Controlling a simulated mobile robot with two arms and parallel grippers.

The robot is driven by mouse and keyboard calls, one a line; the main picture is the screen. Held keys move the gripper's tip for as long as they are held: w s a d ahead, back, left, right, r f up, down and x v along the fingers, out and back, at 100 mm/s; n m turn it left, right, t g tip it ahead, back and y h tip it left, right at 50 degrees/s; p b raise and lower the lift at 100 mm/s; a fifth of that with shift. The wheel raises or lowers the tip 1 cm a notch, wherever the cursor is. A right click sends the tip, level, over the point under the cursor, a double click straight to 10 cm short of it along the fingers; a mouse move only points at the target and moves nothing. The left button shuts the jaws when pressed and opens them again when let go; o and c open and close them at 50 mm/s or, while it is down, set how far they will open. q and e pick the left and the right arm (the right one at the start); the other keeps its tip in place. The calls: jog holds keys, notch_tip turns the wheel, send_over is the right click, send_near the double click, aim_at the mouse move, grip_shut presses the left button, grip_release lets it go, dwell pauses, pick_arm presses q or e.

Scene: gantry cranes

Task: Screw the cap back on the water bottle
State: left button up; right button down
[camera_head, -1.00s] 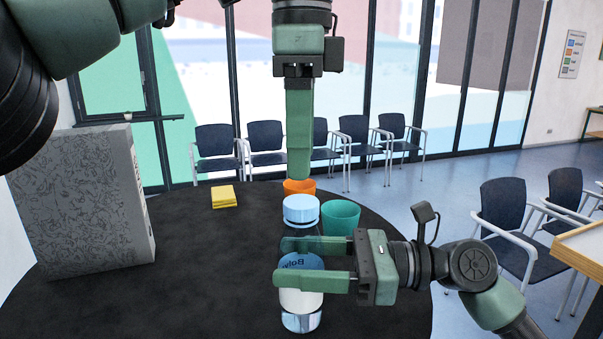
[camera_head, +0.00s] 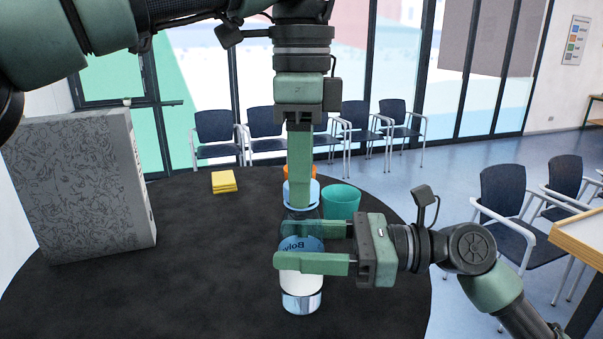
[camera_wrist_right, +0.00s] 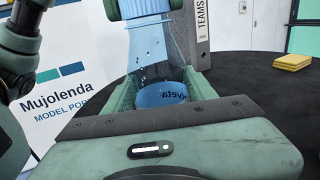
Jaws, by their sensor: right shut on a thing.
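The clear water bottle (camera_head: 301,300) stands upright on the dark round table, with a blue and white printed band. My right gripper (camera_head: 305,245) is shut on its middle from the right; the band also shows between its fingers in the right wrist view (camera_wrist_right: 172,93). The light blue cap (camera_head: 287,196) is at the bottle's top; whether it is seated or threaded cannot be told. My left gripper (camera_head: 300,204) points straight down at the cap. In the right wrist view its fingers flank the cap (camera_wrist_right: 145,7); whether they press on it is unclear.
A teal cup (camera_head: 342,202) stands close behind and right of the bottle. An orange cup (camera_head: 300,171) is partly hidden behind my left gripper. A grey patterned box file (camera_head: 75,190) and yellow notes (camera_head: 224,181) are on the left. The table's left front is clear.

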pick_arm(q)
grip_shut()
jog(key=m, duration=1.1)
jog(key=shift+f, duration=0.1)
jog(key=m, duration=1.2)
jog(key=shift+m, duration=0.4)
jog(key=m, duration=1.1)
jog(key=shift+m, duration=0.4)
jog(key=m, duration=0.4)
jog(key=shift+m, duration=0.4)
jog(key=m, duration=0.6)
jog(key=shift+m, duration=0.4)
jog(key=o, duration=1.2)
grip_release()
